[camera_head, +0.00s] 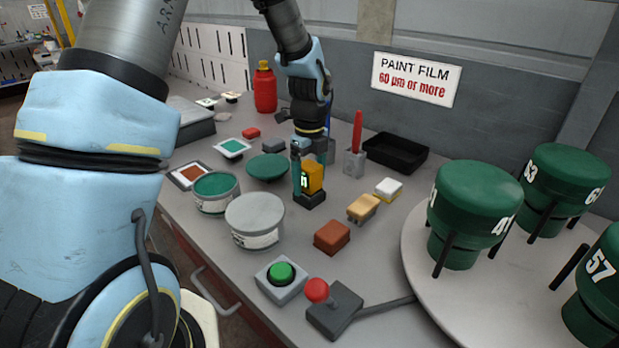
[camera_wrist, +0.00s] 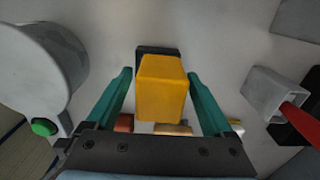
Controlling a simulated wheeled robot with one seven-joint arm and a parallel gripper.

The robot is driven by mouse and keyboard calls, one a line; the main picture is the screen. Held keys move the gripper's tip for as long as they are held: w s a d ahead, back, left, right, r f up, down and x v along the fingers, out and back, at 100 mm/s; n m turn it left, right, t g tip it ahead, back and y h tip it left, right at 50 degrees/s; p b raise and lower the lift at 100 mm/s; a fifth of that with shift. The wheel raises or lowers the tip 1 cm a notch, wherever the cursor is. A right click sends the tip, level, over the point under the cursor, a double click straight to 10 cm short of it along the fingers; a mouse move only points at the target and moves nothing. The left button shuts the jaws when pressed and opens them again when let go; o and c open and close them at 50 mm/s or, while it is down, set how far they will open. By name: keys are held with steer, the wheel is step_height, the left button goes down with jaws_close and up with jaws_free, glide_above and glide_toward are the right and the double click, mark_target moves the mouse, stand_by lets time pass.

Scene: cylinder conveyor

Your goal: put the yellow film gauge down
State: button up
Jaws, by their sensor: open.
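The yellow film gauge (camera_head: 313,178) is upright in a small black base (camera_head: 309,199) on the grey workbench (camera_head: 215,258). A small lit display shows on its side in the head view. My gripper (camera_head: 304,170) is above and around it. In the wrist view the yellow film gauge (camera_wrist: 162,88) lies between the two teal fingers of my gripper (camera_wrist: 160,90), with gaps on both sides. The fingers are open. The black base (camera_wrist: 155,50) shows just beyond the gauge in the wrist view.
Paint cans (camera_head: 255,222) stand left of the gauge. A brown block (camera_head: 332,237), a yellow brush-like item (camera_head: 363,208) and a red-handled tool in a holder (camera_head: 355,160) are close by. A black tray (camera_head: 396,152) is behind. A turntable (camera_head: 425,290) with green cylinders stands right.

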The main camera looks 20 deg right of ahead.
mark_target(309, 165)
step_height(309, 165, up, 12)
steer(key=shift+r+b, duration=0.2)
steer(key=shift+b, duration=0.6)
steer(key=s+a+f+n, duration=0.2)
steer(key=a+n, duration=0.7)
steer(key=n, duration=0.1)
steer(key=s+a+f+n+t, duration=0.1)
steer(key=s+a+f+n, duration=0.1)
steer(key=a+n, duration=0.7)
steer(key=s+a+f+n, duration=0.2)
steer(key=s+a+n, duration=0.1)
steer(key=a+n, duration=0.7)
steer(key=shift+n+t, duration=0.3)
